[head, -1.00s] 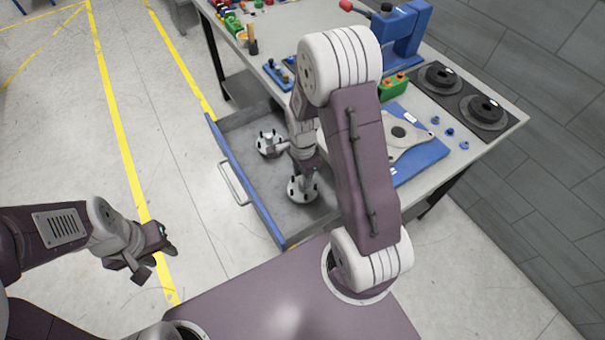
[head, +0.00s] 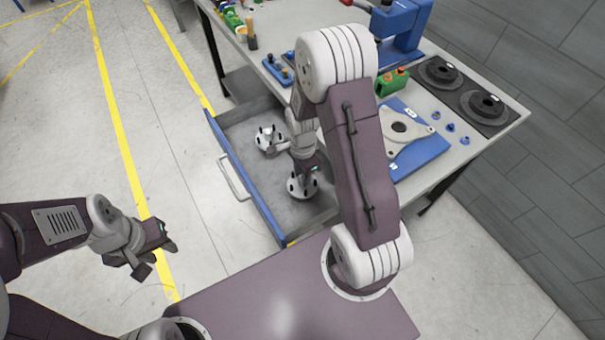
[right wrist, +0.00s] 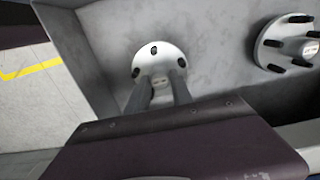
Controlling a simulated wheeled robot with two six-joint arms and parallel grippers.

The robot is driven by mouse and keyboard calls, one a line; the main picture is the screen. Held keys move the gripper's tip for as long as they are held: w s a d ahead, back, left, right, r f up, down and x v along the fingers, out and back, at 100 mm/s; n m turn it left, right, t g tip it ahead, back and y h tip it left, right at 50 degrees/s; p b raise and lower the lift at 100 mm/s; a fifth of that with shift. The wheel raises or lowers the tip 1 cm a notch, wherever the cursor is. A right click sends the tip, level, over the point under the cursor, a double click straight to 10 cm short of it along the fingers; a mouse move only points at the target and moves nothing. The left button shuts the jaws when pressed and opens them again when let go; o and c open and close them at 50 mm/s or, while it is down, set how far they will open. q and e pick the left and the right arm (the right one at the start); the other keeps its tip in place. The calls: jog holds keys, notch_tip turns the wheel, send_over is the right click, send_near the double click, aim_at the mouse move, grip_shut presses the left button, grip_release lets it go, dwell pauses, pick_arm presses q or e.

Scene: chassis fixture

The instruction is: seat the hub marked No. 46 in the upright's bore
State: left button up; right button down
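Two pale flanged hubs with dark studs lie in the open drawer (head: 228,163). The near hub (head: 291,190) is under my right gripper (head: 303,180); the far hub (head: 262,146) is to its left. In the right wrist view, my right gripper's fingers (right wrist: 160,85) reach down on either side of the near hub's (right wrist: 148,61) centre boss, apart, with no clear contact. The other hub (right wrist: 282,40) is at right. Labels on both are too small to read. The upright (head: 418,131), a grey plate with a dark bore, lies on a blue fixture (head: 425,152). My left gripper (head: 160,260) is empty and open.
The workbench (head: 470,165) carries black discs (head: 440,73) on a dark mat, small blue parts (head: 450,127), a green block (head: 393,84) and a blue press (head: 405,30). The drawer walls surround my right gripper. Floor at left is clear.

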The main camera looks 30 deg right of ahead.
jog(key=shift+r+p, duration=1)
jog(key=shift+r, duration=0.1)
notch_tip(320, 180, up, 3)
jog(key=p, duration=0.3)
